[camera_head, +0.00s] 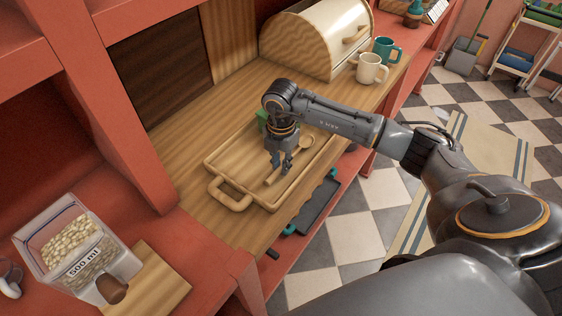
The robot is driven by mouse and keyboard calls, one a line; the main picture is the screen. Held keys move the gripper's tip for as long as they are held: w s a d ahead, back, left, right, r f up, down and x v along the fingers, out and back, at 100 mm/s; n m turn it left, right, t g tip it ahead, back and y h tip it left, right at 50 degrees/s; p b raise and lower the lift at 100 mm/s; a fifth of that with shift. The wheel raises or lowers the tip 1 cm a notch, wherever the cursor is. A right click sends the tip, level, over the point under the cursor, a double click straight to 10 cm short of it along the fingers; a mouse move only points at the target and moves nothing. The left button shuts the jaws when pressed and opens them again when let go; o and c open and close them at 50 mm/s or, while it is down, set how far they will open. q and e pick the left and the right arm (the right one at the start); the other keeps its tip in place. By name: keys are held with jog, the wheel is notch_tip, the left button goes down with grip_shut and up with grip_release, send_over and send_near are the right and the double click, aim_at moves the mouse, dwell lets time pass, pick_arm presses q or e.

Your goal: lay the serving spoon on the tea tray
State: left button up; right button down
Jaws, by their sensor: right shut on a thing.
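The serving spoon (306,141) is wooden, with its round bowl towards the right and its handle running down to the left. My right gripper (279,167) points down over the tray and is shut on the spoon's handle. The tea tray (240,166) is a light wooden tray with a raised rim and a loop handle at its near left end. The spoon is over the tray's inside; I cannot tell whether it touches the tray floor. My arm hides part of the tray's far side. My left gripper is not in view.
A green object (262,117) shows partly behind my gripper. A bread box (310,42) and two mugs, cream (371,69) and teal (385,49), stand farther back on the counter. A canister of beans (77,247) stands at lower left. The counter left of the tray is clear.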

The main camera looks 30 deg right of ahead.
jog(key=shift+f, duration=0.35)
dwell(0.3)
jog(key=c, duration=1.2)
grip_release()
jog(key=shift+r, duration=0.2)
notch_tip(320, 180, up, 12)
jog(key=shift+f, duration=0.1)
jog(key=shift+s+f, duration=0.1)
